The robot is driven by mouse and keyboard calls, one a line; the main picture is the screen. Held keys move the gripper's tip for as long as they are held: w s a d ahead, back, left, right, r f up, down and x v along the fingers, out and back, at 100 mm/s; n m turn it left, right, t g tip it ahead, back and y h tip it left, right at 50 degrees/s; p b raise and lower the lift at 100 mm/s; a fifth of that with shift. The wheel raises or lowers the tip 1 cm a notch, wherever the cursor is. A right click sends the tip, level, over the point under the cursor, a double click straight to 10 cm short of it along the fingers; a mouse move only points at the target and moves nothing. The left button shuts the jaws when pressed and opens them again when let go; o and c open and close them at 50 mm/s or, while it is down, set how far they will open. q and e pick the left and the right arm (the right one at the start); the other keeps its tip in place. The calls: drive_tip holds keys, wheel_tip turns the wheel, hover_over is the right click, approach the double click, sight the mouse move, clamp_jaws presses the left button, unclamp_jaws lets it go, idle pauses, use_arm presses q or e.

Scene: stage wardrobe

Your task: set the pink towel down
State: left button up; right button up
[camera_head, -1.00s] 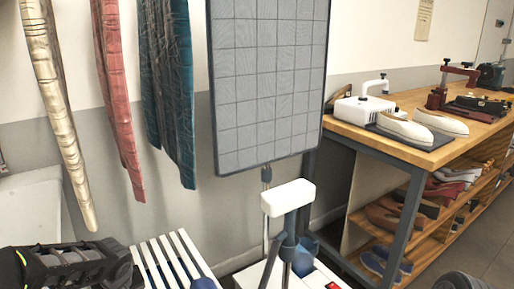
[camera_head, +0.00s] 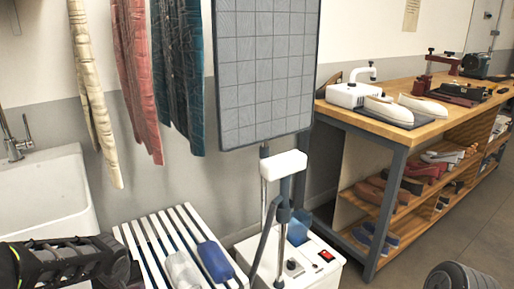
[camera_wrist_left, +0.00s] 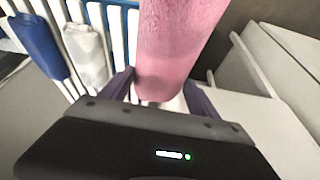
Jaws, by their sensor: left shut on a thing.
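The pink towel (camera_wrist_left: 172,45) is a rolled cloth in the left wrist view, standing out from between the jaws of my left gripper (camera_wrist_left: 160,92). The jaws are shut on its near end, with one finger on each side. Beyond it in that view is a white slatted bench (camera_wrist_left: 97,14). The bench also shows in the head view (camera_head: 148,243), with a blue roll (camera_head: 214,261) and a whitish roll (camera_head: 184,271) on it. In the head view my left arm comes in at the lower left; its fingertips and the held towel are out of sight.
A white sink (camera_head: 45,200) stands at the left. Cream, pink and teal cloths hang above the bench. A white box machine (camera_head: 312,262) with a post stands right of the bench. A wooden workbench (camera_head: 400,130) with shoe shelves is at the right.

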use_arm(q)
drive_tip(key=w+d+r+m+t+h+p, duration=0.1)
drive_tip(key=d+r+m+p, duration=0.5)
drive_tip(key=d+r+p, duration=1.1)
wheel_tip(320, 180, up, 5)
drive_tip(key=shift+w+d+f+m+h+p, duration=0.2)
drive_tip(key=shift+w+d+m+h+p, duration=0.35)
drive_tip(key=shift+p, duration=0.7)
drive_tip(key=shift+a, duration=0.25)
drive_tip(key=s+f, duration=0.3)
drive_tip(key=f, duration=1.1)
drive_tip(key=shift+s, duration=0.35)
